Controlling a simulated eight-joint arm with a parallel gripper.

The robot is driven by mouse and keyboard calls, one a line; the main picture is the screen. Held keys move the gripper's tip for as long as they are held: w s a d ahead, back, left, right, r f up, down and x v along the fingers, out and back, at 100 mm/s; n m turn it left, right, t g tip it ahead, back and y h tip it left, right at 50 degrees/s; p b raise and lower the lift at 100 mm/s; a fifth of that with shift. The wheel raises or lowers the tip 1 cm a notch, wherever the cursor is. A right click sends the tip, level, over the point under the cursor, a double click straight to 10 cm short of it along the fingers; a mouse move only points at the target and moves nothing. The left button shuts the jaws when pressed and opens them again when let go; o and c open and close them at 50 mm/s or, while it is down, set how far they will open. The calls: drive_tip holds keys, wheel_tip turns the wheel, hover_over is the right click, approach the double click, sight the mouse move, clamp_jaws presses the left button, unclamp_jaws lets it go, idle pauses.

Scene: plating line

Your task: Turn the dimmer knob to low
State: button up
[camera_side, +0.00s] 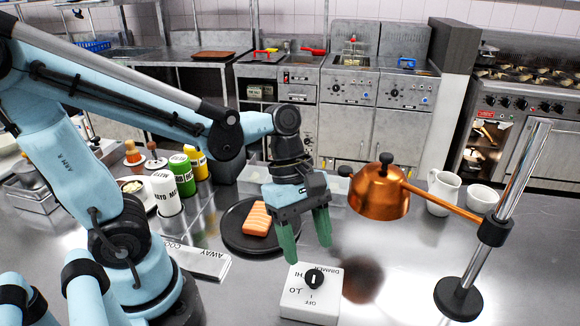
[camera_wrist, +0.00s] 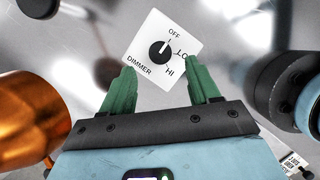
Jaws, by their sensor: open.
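The black dimmer knob (camera_side: 314,279) sits on a white box (camera_side: 298,305) on the steel counter. The box is marked OFF, LO, HI and DIMMER. In the wrist view the knob (camera_wrist: 159,53) shows a white pointer line that appears to face the OFF mark. My gripper (camera_side: 308,252) has two green fingers, open and empty, pointing down above the far side of the box. In the wrist view the gripper (camera_wrist: 161,70) has its fingertips apart, with the knob beyond them and roughly centred between them. The fingers do not appear to touch the knob.
A copper heat lamp (camera_side: 378,192) hangs on a post (camera_side: 510,180) just right of my gripper. A dark plate (camera_side: 235,236) with an orange-pink piece of food (camera_side: 257,218) lies to the left. Bottles (camera_side: 166,192) and a white pitcher (camera_side: 443,192) stand farther off.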

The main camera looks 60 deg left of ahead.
sight(314, 275)
drive_tip(key=shift+x, duration=2.55)
drive_tip(key=shift+c, duration=0.2)
drive_tip(key=c, duration=1)
